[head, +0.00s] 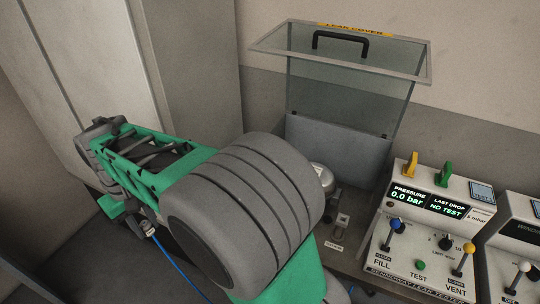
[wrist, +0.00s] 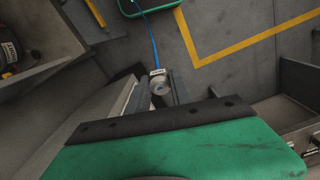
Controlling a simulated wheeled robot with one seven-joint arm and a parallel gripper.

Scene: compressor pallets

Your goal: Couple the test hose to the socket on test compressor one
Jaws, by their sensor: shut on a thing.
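My gripper (wrist: 160,90) is shut on the metal end fitting of the test hose (wrist: 160,84), which carries a small pale tag. The blue hose (wrist: 154,40) runs from the fitting up the wrist view. A grey metal compressor dome (head: 320,177) shows partly behind my arm, below the raised clear leak cover (head: 345,95). I cannot make out its socket or its number. The fitting is well apart from this dome.
The leak tester panel (head: 425,235) stands at the right, reading 0.0 bar and NO TEST, with FILL and VENT levers. The wrist view shows a dark labelled round part (wrist: 8,55) in a bin at left, a green case (wrist: 150,5) and a yellow floor line (wrist: 250,42).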

